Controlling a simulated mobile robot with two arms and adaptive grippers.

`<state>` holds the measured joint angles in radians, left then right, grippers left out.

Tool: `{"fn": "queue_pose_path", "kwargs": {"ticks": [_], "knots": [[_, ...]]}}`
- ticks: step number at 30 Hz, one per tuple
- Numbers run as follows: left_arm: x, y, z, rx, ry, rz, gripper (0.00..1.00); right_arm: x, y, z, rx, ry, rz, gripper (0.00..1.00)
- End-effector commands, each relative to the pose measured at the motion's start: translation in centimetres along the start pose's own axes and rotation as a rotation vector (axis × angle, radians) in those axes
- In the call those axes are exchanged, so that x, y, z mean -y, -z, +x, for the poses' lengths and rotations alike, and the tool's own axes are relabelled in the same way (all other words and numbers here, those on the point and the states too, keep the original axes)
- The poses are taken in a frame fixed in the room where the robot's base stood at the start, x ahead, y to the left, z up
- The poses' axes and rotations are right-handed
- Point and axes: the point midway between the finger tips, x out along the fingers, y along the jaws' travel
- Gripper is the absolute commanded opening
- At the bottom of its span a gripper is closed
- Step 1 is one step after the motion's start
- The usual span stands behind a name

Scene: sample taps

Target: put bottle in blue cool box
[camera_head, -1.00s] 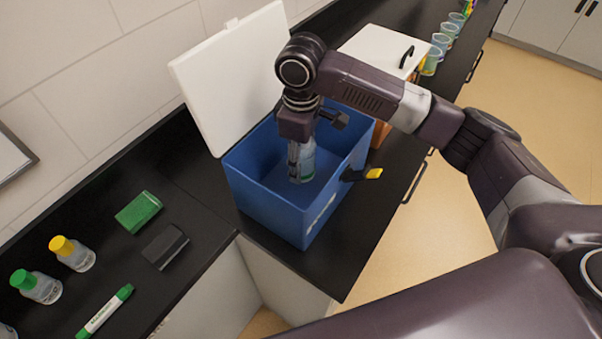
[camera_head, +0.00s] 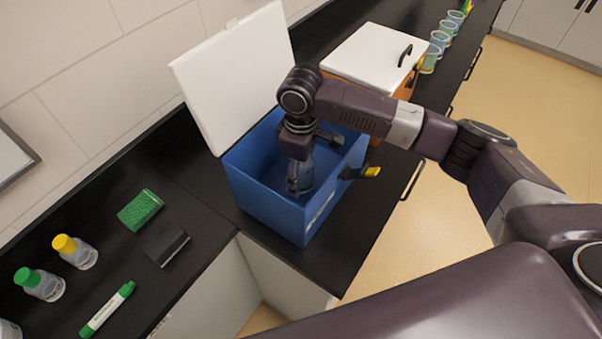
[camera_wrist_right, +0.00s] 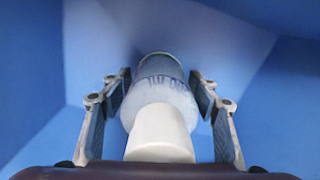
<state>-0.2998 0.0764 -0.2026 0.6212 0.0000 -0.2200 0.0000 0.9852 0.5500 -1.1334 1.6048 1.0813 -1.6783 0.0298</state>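The blue cool box (camera_head: 262,205) stands on the black counter with its white lid (camera_head: 232,80) raised at the back. My right gripper (camera_head: 312,162) reaches down inside the box. The fingers (camera_wrist_right: 160,88) lie on both sides of the bottle, with blue walls around. The bottle is upright, low in the box; whether its base touches the floor cannot be told. My left gripper is not in view.
An orange box with a white lid (camera_head: 372,55) and several cups (camera_head: 430,60) stand behind. Left on the counter are a green-capped bottle (camera_head: 40,284), a yellow-capped bottle (camera_head: 75,251), a green sponge (camera_head: 140,209), a black block (camera_head: 167,244) and a marker (camera_head: 107,308).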

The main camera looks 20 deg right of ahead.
Motion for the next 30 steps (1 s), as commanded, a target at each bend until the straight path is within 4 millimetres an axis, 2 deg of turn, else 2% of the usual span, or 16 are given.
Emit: {"fn": "queue_pose_path", "kwargs": {"ticks": [11, 14, 24, 30], "knots": [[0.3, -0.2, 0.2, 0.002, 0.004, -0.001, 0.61, 0.0, 0.1, -0.6, -0.002, -0.001, 0.000, 0.59], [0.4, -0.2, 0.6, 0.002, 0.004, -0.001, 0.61, -0.1, 0.1, -1.9, -0.004, -0.003, 0.000, 0.59], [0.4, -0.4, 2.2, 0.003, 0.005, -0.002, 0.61, -0.1, 0.1, -9.0, -0.005, -0.002, -0.001, 0.59], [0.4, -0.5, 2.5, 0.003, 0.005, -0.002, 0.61, 0.0, 0.1, -11.6, -0.002, 0.000, 0.000, 0.59]]}}
